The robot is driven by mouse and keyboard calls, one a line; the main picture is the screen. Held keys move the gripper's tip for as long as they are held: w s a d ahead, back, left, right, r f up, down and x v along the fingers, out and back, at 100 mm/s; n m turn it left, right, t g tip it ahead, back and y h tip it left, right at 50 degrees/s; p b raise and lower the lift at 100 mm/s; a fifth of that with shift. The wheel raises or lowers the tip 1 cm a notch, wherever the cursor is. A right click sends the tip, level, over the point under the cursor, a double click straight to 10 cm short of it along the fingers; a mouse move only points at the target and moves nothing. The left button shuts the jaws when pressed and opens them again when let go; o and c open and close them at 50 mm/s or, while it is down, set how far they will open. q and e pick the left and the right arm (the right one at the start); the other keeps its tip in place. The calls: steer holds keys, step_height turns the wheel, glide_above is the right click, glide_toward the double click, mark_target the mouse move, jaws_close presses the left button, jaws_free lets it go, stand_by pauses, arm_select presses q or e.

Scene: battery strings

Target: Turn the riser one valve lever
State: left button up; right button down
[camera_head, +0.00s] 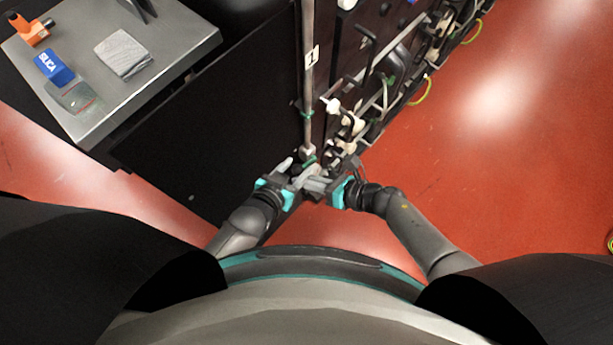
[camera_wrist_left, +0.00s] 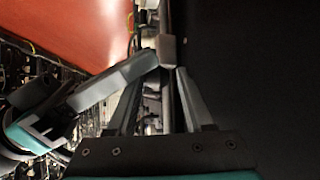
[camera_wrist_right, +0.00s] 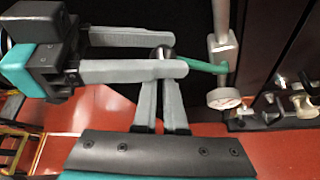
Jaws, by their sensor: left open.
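The riser one pipe (camera_head: 307,90) stands upright against the dark cabinet, with a label reading 1. In the right wrist view, its green valve lever (camera_wrist_right: 203,66) sticks out leftward from the pipe (camera_wrist_right: 222,45), above a round gauge (camera_wrist_right: 224,98). The lever's far end passes behind my left gripper's fingers. My left gripper (camera_wrist_right: 165,55) is open, its fingers either side of a small round end. In the left wrist view, a grey-brown block (camera_wrist_left: 167,50) sits beyond its fingertips. My right gripper (camera_wrist_right: 161,88) comes in from below, its tips close behind the left fingers; its closure is unclear.
A metal-topped bench (camera_head: 165,50) at upper left carries a blue box (camera_head: 53,67), an orange tool (camera_head: 30,28) and a grey cloth (camera_head: 123,53). Pipes and fittings (camera_head: 375,80) line the dark panel right of the riser. Red floor (camera_head: 500,160) is open at right.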

arm_select(q)
steer(key=s+f+v, duration=0.1)
steer(key=v, duration=0.5)
steer(key=s+a+f+g+y, duration=0.1)
steer(key=s+a+f+g, duration=0.2)
steer(key=f, duration=0.4)
steer(key=s+a+f+g+y, duration=0.1)
steer(key=s+a+f+y, duration=0.1)
steer(key=s+a+f, duration=0.4)
steer(key=s+a+f+g, duration=0.1)
steer(key=s+f+g, duration=0.1)
steer(key=s+f, duration=0.3)
steer(key=s+a+f+n+g+y, duration=0.1)
steer(key=s+a+f+g, duration=0.1)
steer(key=s+f, duration=0.3)
steer(key=shift+s+g, duration=0.6)
steer(key=shift+s, duration=0.65)
arm_select(e)
steer(key=shift+w+r, duration=0.25)
steer(key=shift+w, duration=0.05)
